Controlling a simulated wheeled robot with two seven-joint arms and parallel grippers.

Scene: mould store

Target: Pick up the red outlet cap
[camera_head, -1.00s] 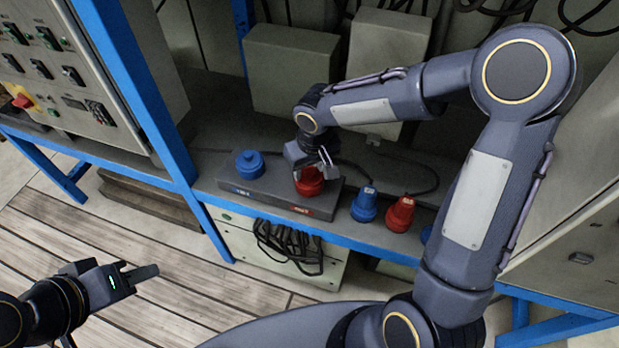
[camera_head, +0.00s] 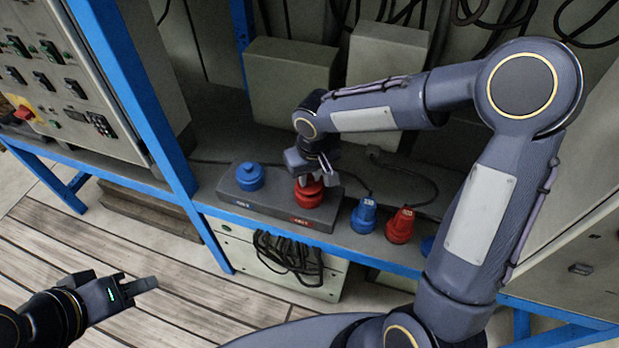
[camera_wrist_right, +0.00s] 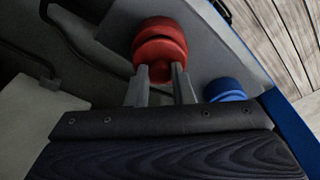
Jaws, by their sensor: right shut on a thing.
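The red outlet cap (camera_head: 309,191) sits on the right part of the grey outlet block (camera_head: 267,212), above a small red label. My right gripper (camera_head: 314,174) comes down on it from above and is shut on its knob. In the right wrist view the red cap (camera_wrist_right: 160,48) shows its round body, with its knob between the two fingers (camera_wrist_right: 161,78). I cannot tell whether the cap has lifted off the block. My left gripper (camera_head: 146,284) is at the lower left over the wooden floor, away from the block; its opening is unclear.
A blue cap (camera_head: 249,176) sits on the block's left part. A blue plug (camera_head: 364,215) and a red plug (camera_head: 400,225) stand on the shelf to the right. A blue upright (camera_head: 150,110) and shelf edge border the space. Grey boxes (camera_head: 290,78) stand behind.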

